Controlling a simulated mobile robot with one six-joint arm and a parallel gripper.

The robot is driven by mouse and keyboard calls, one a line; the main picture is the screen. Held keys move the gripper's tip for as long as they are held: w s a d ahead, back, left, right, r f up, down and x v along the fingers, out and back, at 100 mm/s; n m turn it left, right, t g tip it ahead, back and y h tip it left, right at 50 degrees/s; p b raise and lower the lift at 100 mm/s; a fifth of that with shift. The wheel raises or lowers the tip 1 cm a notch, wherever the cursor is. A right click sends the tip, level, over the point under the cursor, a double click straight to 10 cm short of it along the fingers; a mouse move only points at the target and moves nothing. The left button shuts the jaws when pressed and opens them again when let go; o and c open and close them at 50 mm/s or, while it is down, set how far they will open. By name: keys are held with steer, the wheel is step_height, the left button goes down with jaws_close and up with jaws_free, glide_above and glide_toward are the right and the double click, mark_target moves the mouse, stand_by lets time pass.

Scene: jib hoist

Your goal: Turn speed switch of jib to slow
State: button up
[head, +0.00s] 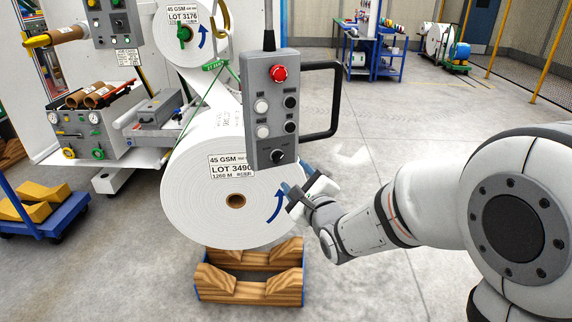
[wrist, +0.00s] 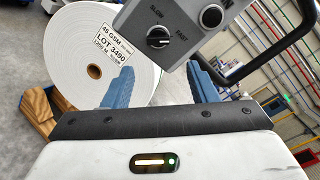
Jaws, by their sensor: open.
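The grey jib pendant (head: 272,110) hangs in front of the paper roll. Its speed switch, a round black knob (head: 278,156), sits at the bottom of its face. The wrist view shows the knob (wrist: 159,38) close up, with SLOW at its upper left and FAST at its right. A white mark on the knob lies nearly level; I cannot tell surely which label it points to. My gripper (head: 296,177) is just below and right of the pendant. In the wrist view my gripper (wrist: 160,82) has its blue fingers wide apart and empty, with the knob beyond them.
The pendant also carries a red mushroom button (head: 278,73), several push buttons and a black side handle (head: 336,100). The large white roll (head: 205,190) stands close behind, over a wooden cradle (head: 250,285). Open floor (head: 400,110) lies to the right.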

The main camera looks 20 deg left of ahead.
mark_target(282, 162)
steer(key=p+x, duration=0.1)
steer(key=x, duration=0.3)
steer(key=p+x, duration=0.1)
steer(key=x, duration=0.3)
steer(key=shift+s+a+r, duration=0.1)
steer(key=shift+s+a, duration=0.1)
steer(key=shift+a, duration=0.1)
steer(key=c, duration=1)
